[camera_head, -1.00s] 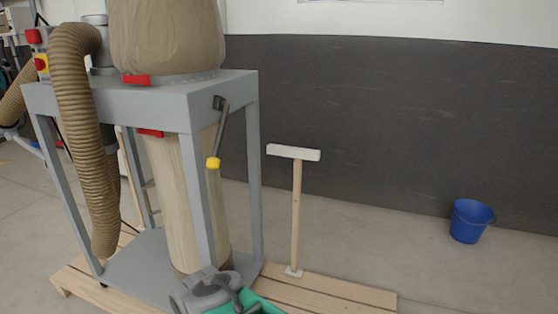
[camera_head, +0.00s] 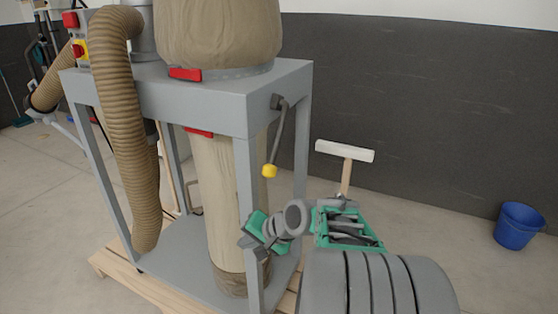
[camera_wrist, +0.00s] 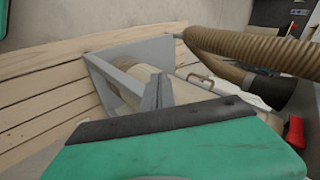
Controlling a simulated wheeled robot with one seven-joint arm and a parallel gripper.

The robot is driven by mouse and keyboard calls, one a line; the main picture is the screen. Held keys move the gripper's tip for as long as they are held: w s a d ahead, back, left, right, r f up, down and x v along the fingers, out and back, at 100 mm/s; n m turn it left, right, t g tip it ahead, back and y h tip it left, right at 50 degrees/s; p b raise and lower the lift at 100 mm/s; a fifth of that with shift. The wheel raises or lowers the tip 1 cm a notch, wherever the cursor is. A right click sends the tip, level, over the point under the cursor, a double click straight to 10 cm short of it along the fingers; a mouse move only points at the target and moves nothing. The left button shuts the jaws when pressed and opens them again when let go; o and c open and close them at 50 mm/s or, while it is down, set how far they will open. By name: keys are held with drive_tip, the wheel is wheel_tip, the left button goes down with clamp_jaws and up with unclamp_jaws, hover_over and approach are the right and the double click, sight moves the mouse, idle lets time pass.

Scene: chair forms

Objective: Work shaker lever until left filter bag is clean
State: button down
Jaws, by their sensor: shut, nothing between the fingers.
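The shaker lever (camera_head: 279,137) is a dark crank on the right face of the grey machine frame (camera_head: 200,103). It hangs down, tilted slightly left, with a yellow knob (camera_head: 269,171) at its lower end. A tan upper bag (camera_head: 220,32) stands on the frame, cut off by the top edge, its cloth looking brownish. A tan lower bag (camera_head: 212,190) hangs beneath. I cannot tell which is the left filter bag. My gripper (camera_head: 252,242) is shut and empty, below the knob and apart from it, by the front leg. The lever does not show clearly in the wrist view.
A ribbed hose (camera_head: 120,130) hangs at the frame's left. The frame's front leg (camera_head: 247,205) is close to my gripper. A broom-like tool (camera_head: 345,152) stands upright behind my arm. A blue bucket (camera_head: 518,226) is far right, with clear floor before it.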

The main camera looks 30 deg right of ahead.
drive_tip(key=s+d+r+m+t+h+p, duration=0.1)
drive_tip(key=d+r+m+t, duration=0.35)
drive_tip(key=d+r, duration=0.4)
drive_tip(key=s+d+r+m+t+h+p, duration=0.1)
drive_tip(key=s+d+r+m+t, duration=0.15)
drive_tip(key=d+r+m, duration=0.6)
drive_tip(key=w+a+f+n+p, duration=0.1)
drive_tip(key=w+f, duration=0.3)
drive_tip(key=w, duration=0.5)
drive_tip(key=shift+w+a+n+t+p, duration=0.2)
drive_tip(key=shift+a+n+t+p, duration=0.2)
drive_tip(key=shift+n+p, duration=0.4)
